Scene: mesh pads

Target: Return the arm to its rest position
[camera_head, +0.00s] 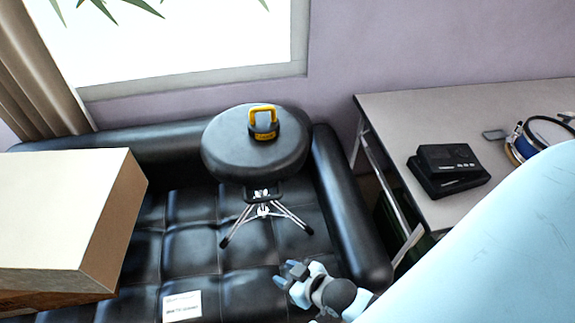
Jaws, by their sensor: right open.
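My right gripper (290,277) is at the bottom middle of the head view, over the black sofa seat. It is open, with nothing between its fingers. My light blue arm (490,250) fills the lower right corner and hides part of the desk. My left gripper does not show.
A black stool (225,160) stands on the sofa (190,235) and bears a yellow-handled kettlebell (263,125). A cardboard box (60,215) is at the left. The desk (400,105) at the right holds black devices (447,165). A white card (182,306) lies on the seat.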

